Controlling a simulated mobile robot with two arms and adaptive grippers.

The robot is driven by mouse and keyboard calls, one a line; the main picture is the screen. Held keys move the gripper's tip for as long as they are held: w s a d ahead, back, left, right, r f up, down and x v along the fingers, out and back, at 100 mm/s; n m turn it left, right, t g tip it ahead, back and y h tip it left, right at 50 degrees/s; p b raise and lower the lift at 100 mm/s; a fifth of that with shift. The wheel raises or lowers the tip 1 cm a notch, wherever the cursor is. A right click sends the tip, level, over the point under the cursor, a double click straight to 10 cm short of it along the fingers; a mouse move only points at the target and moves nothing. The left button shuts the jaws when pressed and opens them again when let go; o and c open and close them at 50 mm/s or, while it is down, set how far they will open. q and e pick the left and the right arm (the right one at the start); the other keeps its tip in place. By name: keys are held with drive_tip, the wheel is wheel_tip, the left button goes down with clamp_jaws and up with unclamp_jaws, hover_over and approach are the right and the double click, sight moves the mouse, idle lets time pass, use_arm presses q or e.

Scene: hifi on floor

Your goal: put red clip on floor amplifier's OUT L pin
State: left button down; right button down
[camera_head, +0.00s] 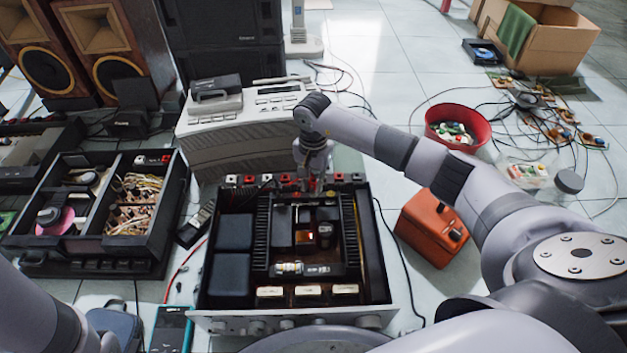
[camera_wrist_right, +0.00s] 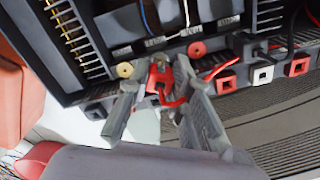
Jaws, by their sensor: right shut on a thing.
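The amplifier (camera_head: 222,318) is an open dark chassis on the floor, with a row of terminals along its far edge. My right gripper (camera_head: 313,183) is over that far edge. In the wrist view, my right gripper (camera_wrist_right: 155,98) is shut on the red clip (camera_wrist_right: 162,80), which has a red lead. The clip is close to the terminal panel, between a yellowish pin (camera_wrist_right: 124,70) and a red pin (camera_wrist_right: 196,49). I cannot tell whether it touches a pin, and I cannot read OUT L. Only part of my left arm shows.
Red sockets (camera_wrist_right: 227,83) and a white socket (camera_wrist_right: 262,75) sit beside the clip. A grey machine (camera_head: 235,145) stands behind the amplifier. An orange box (camera_head: 428,230) is at its right, and a black parts tray (camera_head: 160,235) at its left.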

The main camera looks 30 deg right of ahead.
drive_tip(key=shift+f+b, duration=0.3)
drive_tip(key=shift+f, duration=0.2)
idle(0.5)
drive_tip(key=c, duration=1.4)
unclamp_jaws()
drive_tip(key=shift+o, duration=0.2)
drive_tip(key=shift+r, duration=0.5)
wheel_tip(320, 180, up, 11)
